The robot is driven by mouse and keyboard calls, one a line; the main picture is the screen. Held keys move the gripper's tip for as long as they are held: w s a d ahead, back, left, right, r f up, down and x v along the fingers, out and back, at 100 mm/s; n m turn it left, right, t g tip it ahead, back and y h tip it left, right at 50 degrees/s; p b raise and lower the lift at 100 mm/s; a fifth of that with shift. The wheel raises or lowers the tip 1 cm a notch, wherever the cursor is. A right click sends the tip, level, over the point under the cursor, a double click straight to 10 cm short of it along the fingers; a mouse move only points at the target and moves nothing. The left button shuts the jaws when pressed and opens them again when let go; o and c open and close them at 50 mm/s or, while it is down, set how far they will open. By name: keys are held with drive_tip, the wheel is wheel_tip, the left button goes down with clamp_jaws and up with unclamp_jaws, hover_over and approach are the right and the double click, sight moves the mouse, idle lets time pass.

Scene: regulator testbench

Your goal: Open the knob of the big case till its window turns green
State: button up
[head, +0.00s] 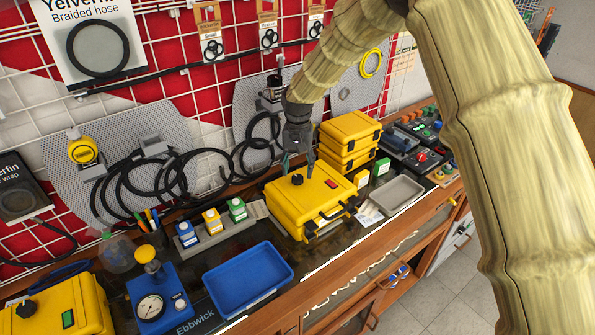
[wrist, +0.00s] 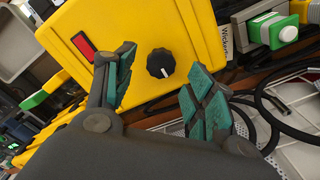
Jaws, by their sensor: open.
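The big yellow case (head: 315,205) sits on the bench in the middle of the head view, lid closed. A black knob (head: 297,179) stands on its top, with a small red window (head: 331,184) beside it. In the wrist view the knob (wrist: 160,64) shows a white pointer line, and the window (wrist: 83,48) is red. My gripper (head: 298,166) is above the case top, close to the knob. In the wrist view my gripper (wrist: 165,92) is open, its green-padded fingers on either side of the knob's line of approach. I cannot tell whether a finger touches the case.
Smaller yellow cases (head: 350,130) are stacked behind. A blue tray (head: 247,278), a grey tray (head: 397,194) and a blue gauge unit (head: 158,300) stand nearby. Another yellow case (head: 85,305) with a green window is at the lower left. Black hose coils hang behind.

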sight(298, 177)
drive_tip(key=shift+f+p, duration=0.45)
drive_tip(key=shift+f, duration=1.2)
drive_tip(key=c, duration=1.1)
